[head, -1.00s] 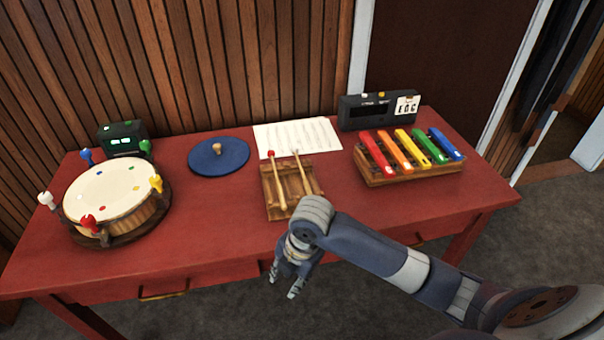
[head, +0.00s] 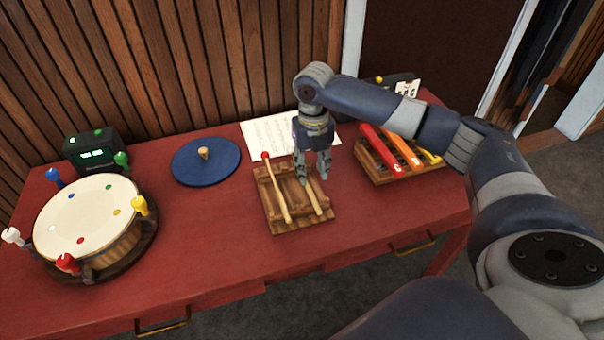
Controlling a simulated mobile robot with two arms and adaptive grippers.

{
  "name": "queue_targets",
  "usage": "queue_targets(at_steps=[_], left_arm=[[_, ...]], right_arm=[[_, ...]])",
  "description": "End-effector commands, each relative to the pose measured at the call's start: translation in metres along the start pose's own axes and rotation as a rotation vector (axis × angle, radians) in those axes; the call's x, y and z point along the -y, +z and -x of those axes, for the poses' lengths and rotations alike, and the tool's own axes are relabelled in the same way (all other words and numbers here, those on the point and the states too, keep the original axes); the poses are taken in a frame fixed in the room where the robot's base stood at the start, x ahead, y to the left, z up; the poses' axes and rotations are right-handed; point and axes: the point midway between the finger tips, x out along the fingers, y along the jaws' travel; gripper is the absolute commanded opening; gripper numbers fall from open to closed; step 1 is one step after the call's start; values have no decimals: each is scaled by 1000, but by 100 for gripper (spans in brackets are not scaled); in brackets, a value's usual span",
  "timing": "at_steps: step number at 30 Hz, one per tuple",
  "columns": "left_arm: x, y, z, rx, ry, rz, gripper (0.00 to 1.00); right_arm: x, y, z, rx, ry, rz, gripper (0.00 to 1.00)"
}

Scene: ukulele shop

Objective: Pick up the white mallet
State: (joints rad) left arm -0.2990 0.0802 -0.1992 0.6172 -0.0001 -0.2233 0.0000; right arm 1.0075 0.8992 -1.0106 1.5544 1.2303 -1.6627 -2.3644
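The white mallet (head: 315,203) lies on the right side of a wooden rack (head: 294,200) on the red table. Only the lower part of its handle shows. Its head is hidden behind my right gripper. A red-headed mallet (head: 276,192) lies to its left on the same rack. My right gripper (head: 313,177) points down over the upper right part of the rack, at the white mallet. Its fingers are spread apart, and I see nothing held between them. I cannot tell whether they touch the handle. My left gripper is not in view.
A drum with coloured pegs (head: 88,216) and a dark box with a green display (head: 92,151) stand at left. A blue disc (head: 206,165) and a paper sheet (head: 262,134) lie behind. A coloured xylophone (head: 389,167) stands at right, partly hidden by my arm.

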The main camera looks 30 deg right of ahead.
Motion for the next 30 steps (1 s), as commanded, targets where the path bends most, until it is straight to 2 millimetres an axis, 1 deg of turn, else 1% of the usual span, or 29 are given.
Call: queue_targets(at_steps=[1,3,5,8,12,15,19,25,26,27,30], left_arm=[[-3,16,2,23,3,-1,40],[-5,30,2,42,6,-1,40],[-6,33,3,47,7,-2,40],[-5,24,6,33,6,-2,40],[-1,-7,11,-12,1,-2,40],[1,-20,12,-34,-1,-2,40],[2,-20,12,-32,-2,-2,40],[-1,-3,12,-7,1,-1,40],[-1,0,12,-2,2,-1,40],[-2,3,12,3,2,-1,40],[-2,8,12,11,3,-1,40]], right_arm=[[0,0,-6,0,0,0,35],[0,0,-12,0,0,0,35],[-1,0,-16,1,1,0,35],[-2,1,-24,-1,0,-1,35],[-3,4,-46,-2,-1,-2,35],[-3,4,-59,-1,-1,-1,35],[-3,4,-67,2,0,0,35],[-3,4,-67,3,0,0,35],[-3,4,-67,3,0,0,29],[-3,5,-67,3,0,0,19],[-3,5,-67,3,0,-1,0]])
